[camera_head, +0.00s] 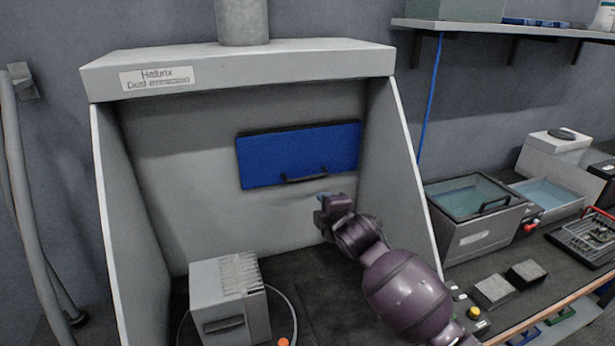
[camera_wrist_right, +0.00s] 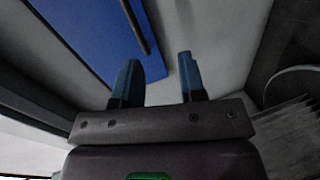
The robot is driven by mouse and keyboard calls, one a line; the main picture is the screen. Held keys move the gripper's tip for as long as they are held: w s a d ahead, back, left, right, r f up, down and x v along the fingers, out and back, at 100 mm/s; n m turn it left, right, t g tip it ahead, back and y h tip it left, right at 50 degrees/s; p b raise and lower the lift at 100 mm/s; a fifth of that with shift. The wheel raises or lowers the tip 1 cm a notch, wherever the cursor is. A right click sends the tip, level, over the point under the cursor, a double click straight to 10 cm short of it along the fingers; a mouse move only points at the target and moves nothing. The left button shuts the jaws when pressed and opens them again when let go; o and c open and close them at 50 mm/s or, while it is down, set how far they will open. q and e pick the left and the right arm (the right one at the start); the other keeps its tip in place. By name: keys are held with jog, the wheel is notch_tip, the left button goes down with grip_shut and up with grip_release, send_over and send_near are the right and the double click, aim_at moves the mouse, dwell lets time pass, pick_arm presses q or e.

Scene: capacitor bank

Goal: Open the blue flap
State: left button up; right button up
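The blue flap (camera_head: 290,152) is a rectangular panel on the back wall of the grey dust extraction hood. It looks flat against the wall. A dark bar handle (camera_head: 304,178) runs along its lower edge. My right gripper (camera_head: 322,203) is just below the handle, a little to its right, apart from it. In the right wrist view my right gripper (camera_wrist_right: 158,66) has its two blue fingers spread with nothing between them. The flap (camera_wrist_right: 85,35) and its handle (camera_wrist_right: 135,27) show there beyond the left finger. My left gripper is not in view.
The hood's side walls (camera_head: 128,215) (camera_head: 400,160) stand left and right of the flap. A grey box with fins (camera_head: 228,300) sits on the hood floor at the left. Liquid baths (camera_head: 470,215) stand on the bench to the right. The space before the flap's left part is clear.

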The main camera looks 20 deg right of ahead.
aim_at(308, 179)
jog(key=shift+n, duration=0.5)
jog(key=w, duration=0.3)
jog(key=w+b, duration=0.1)
jog(key=w, duration=0.3)
jog(key=w+r, duration=0.1)
jog(key=w, duration=0.3)
jog(key=shift+w+a+b, duration=0.2)
jog(key=shift+a+b, duration=0.1)
jog(key=shift+a, duration=0.05)
jog(key=shift+w, duration=0.5)
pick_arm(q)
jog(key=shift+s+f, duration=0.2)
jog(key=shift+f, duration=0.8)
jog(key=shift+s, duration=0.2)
pick_arm(e)
jog(key=c, duration=0.7)
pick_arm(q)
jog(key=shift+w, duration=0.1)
